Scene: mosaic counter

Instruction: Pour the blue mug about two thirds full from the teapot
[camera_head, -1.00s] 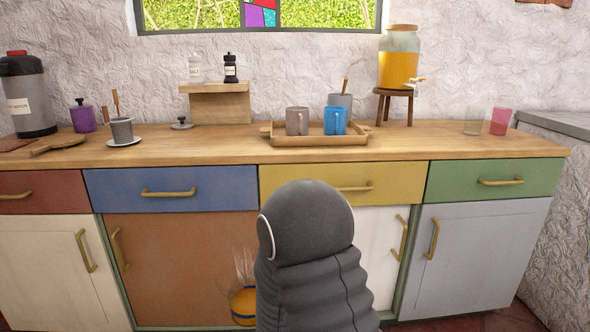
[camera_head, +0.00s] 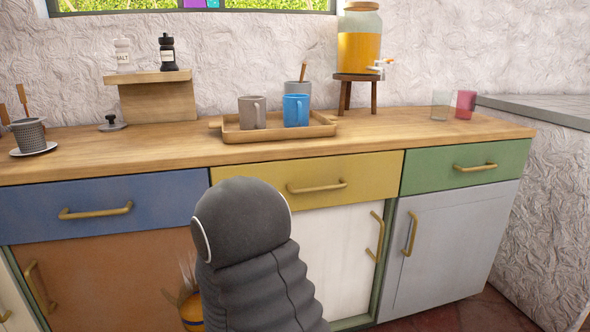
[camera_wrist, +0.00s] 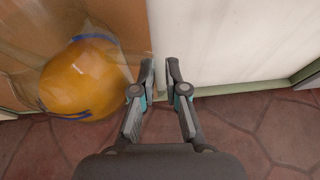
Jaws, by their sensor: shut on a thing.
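The teapot looks like clear glass with orange liquid and blue bands; in the head view it (camera_head: 191,311) is low in front of the brown cupboard door, partly hidden by my arm. In the wrist view the teapot (camera_wrist: 85,80) is just left of my gripper (camera_wrist: 160,68). The fingers are close together and shut on the teapot, apparently at its clear handle, which is hard to make out. The blue mug (camera_head: 296,111) stands upright on a wooden tray (camera_head: 270,136) on the counter, well above and away from the teapot. The inside of the mug is hidden.
A juice dispenser (camera_head: 359,45) stands on a stool (camera_head: 345,93) at right. The counter's front strip (camera_head: 180,149) is clear.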

